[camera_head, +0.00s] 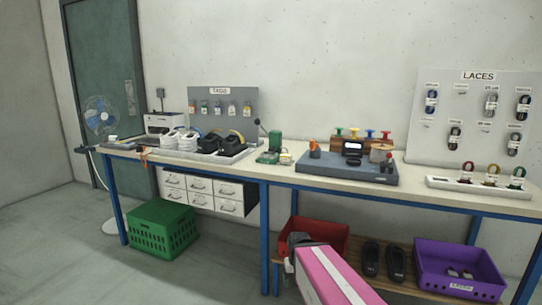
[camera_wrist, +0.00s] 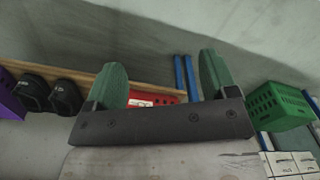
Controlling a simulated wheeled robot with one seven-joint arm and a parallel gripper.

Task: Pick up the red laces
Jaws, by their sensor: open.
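A lace bundle with a red loop and a pale band, which looks like the red laces (camera_head: 467,170), stands at the left end of a white tray (camera_head: 440,183) on the right of the bench. A yellow-orange bundle (camera_head: 491,176) and a green bundle (camera_head: 517,178) stand beside it. My gripper (camera_wrist: 162,62) is open and empty, its two green fingers wide apart in the wrist view. In the head view my pink arm is low in front of the bench, well below and left of the tray. The laces do not show in the wrist view.
A LACES board (camera_head: 465,148) with several hanging bundles stands behind the tray. A grey fixture (camera_head: 345,174) sits left of it on the bench (camera_head: 410,190). Below are a red crate (camera_head: 318,235), black shoes (camera_head: 396,264) and a purple crate (camera_head: 460,270). A green crate (camera_head: 162,230) stands left.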

